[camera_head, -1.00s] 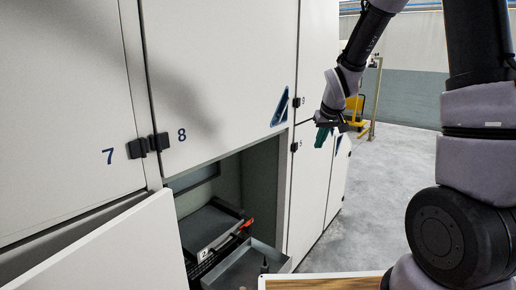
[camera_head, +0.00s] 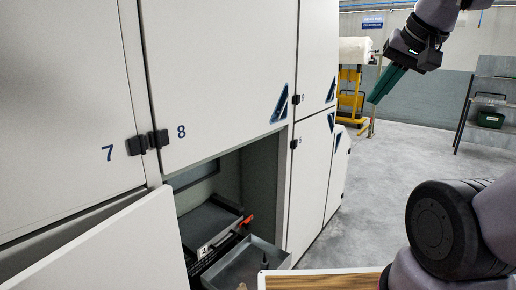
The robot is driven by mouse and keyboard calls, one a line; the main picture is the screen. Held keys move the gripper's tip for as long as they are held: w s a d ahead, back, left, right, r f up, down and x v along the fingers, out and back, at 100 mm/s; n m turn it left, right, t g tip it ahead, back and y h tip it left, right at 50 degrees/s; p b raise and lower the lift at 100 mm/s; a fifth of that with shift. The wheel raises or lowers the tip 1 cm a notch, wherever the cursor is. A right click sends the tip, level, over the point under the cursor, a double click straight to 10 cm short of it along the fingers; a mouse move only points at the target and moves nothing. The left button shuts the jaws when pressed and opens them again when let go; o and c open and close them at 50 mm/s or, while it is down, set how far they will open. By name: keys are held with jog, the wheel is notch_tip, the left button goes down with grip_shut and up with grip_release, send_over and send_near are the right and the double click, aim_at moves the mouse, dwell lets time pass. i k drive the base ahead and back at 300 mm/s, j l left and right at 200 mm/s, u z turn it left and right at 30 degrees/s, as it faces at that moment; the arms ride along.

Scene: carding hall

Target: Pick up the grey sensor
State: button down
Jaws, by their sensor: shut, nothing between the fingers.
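My gripper (camera_head: 376,99) is raised at the upper right, its green fingers closed together and pointing down and left, with nothing held. It is well apart from the open cabinet bay and its drawer. I cannot make out the grey sensor for certain. A small dark upright thing (camera_head: 265,261) shows at the pulled-out grey drawer (camera_head: 284,258), but it is too small to identify. The drawer's far inside is partly hidden.
White cabinet doors 7 (camera_head: 60,110) and 8 (camera_head: 215,75) stand at left; a lower door (camera_head: 120,250) hangs open. A grey box (camera_head: 205,222) labelled 2 sits in the bay. A wooden-topped surface (camera_head: 325,282) is at the front.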

aim_at(264, 263)
jog(key=k+u, duration=0.1)
jog(key=k, duration=0.35)
jog(key=k+j+u, duration=0.15)
jog(key=k, duration=0.3)
jog(key=i+l+u, duration=0.1)
jog(key=i+l, duration=0.15)
jog(key=l, duration=0.15)
jog(key=i+l+u, duration=0.25)
jog(key=i+l, duration=0.2)
jog(key=l, duration=0.35)
jog(key=i+l+u, duration=0.15)
jog(key=l, duration=0.3)
jog(key=i+l+u, duration=0.1)
jog(key=l, duration=0.35)
jog(key=i+l+u, duration=0.15)
jog(key=l, duration=0.3)
jog(key=i+l+u, duration=0.1)
jog(key=i+l, duration=0.15)
jog(key=l, duration=0.25)
jog(key=i+l+u, duration=0.15)
jog(key=l, duration=0.35)
jog(key=i+l, duration=0.1)
jog(key=i, duration=0.3)
jog(key=i+l, duration=0.1)
jog(key=i, duration=0.3)
